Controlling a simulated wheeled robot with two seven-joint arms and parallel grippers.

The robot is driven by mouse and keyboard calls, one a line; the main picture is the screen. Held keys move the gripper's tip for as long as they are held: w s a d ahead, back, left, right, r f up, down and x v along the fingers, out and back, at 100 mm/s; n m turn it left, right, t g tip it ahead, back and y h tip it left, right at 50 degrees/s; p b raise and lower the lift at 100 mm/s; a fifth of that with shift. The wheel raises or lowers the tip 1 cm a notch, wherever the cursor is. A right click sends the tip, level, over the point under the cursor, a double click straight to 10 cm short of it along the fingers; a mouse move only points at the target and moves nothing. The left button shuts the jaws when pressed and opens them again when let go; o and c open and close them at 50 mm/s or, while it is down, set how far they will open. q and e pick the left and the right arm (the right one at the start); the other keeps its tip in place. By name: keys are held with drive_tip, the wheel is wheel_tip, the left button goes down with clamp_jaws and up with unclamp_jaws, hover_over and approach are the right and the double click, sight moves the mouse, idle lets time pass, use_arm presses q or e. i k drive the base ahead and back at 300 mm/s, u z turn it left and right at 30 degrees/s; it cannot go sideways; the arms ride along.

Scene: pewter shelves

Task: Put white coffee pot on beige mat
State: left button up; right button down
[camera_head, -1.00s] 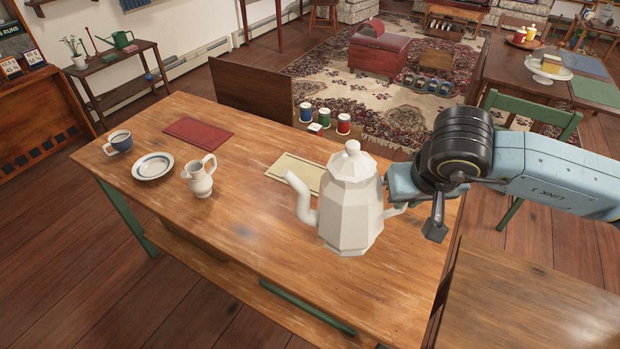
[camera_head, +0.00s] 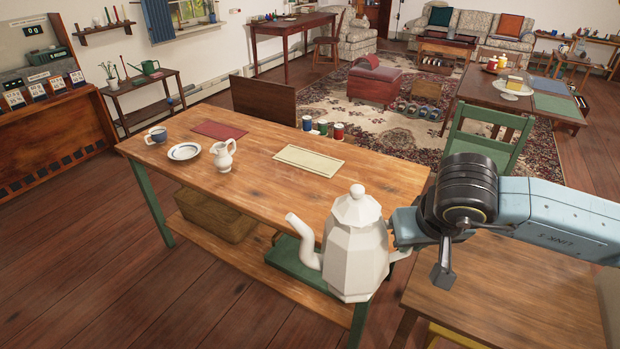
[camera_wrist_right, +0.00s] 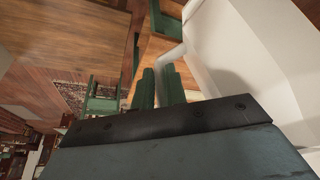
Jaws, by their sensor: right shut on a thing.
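The white coffee pot (camera_head: 352,245) is faceted, with a lid and a long spout pointing left. It is upright in the air in front of the wooden table's near right corner. My right gripper (camera_head: 402,250) is shut on its handle at the pot's right side. In the right wrist view the pot's white body (camera_wrist_right: 245,60) fills the right, and the green fingers (camera_wrist_right: 158,88) are around the handle. The beige mat (camera_head: 308,160) lies bare on the table's far right part, beyond the pot. My left gripper is not in view.
A green chair (camera_head: 485,140) and a second table (camera_head: 490,300) are at right.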

sight(318, 158)
drive_tip(key=u, duration=1.05)
drive_tip(key=i, duration=1.05)
drive_tip(key=z, duration=0.4)
drive_tip(key=i, duration=0.95)
drive_tip(key=z, duration=0.75)
